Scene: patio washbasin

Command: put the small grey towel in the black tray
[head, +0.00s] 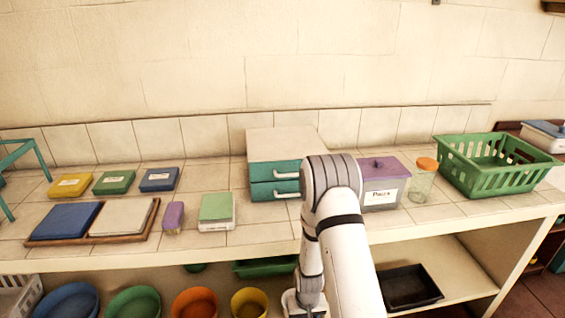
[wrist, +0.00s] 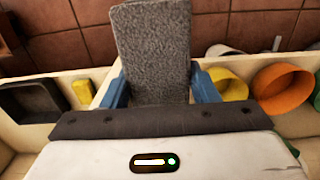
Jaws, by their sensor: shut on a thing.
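The small grey towel (wrist: 155,50) is a flat, fuzzy grey slab in the wrist view. My gripper (wrist: 160,88) has a blue finger on each side of the towel and is shut on it, holding it up in front of the palm. The black tray (head: 408,287) lies on the lower shelf, right of my arm in the head view. It also shows at the left of the wrist view (wrist: 32,101), apart from the towel. In the head view I cannot make out the gripper or the towel; my arm reaches down in front of the counter.
A yellow block (wrist: 83,94) is near the tray. Orange (head: 194,303) and yellow (head: 249,303) bowls stand on the lower shelf, left of my arm. The counter edge (head: 450,225) overhangs the shelf.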

